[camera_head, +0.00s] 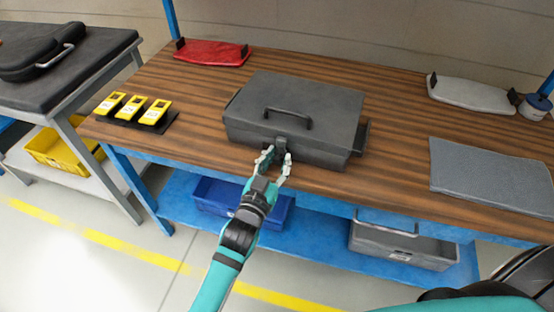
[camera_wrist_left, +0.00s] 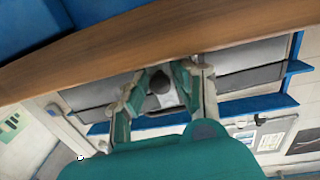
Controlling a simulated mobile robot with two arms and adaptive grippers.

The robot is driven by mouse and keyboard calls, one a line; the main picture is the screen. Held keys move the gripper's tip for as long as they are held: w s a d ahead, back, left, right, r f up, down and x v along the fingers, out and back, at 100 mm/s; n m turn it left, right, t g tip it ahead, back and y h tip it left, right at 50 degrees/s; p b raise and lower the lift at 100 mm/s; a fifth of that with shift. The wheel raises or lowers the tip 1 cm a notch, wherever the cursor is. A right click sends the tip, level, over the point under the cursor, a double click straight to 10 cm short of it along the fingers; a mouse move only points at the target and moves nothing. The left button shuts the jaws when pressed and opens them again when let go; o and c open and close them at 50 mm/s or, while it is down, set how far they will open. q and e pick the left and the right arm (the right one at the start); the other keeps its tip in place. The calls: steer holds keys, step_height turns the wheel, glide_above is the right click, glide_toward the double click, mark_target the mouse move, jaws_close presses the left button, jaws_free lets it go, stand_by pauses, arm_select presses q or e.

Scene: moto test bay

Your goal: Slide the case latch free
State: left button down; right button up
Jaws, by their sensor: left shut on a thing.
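The dark grey case (camera_head: 295,112) lies closed on the wooden workbench, with its black handle (camera_head: 288,118) on the lid. The dark latch (camera_head: 281,143) is at the middle of its front face, partly hidden by my fingers. My left gripper (camera_head: 276,155) reaches up to the case front, with its pale fingers on both sides of the latch, shut on it. In the left wrist view the fingers of my left gripper (camera_wrist_left: 165,80) close around a small dark rounded piece. How far the latch has slid cannot be told. My right gripper is out of view.
Yellow meters (camera_head: 132,108) stand on the bench left of the case, and a red tray (camera_head: 212,53) lies behind it. A grey mat (camera_head: 488,177) and a pale tray (camera_head: 470,93) are at the right. Blue (camera_head: 240,202) and grey (camera_head: 405,245) bins sit below.

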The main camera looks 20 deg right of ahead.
arm_select(q)
steer(key=shift+w+a+p, duration=0.55)
steer(key=shift+w+a, duration=0.4)
steer(key=shift+a, duration=0.25)
steer(key=shift+w+a, duration=0.15)
steer(key=shift+a, duration=0.05)
steer(key=c, duration=1.4)
jaws_free()
steer(key=shift+o, duration=1.1)
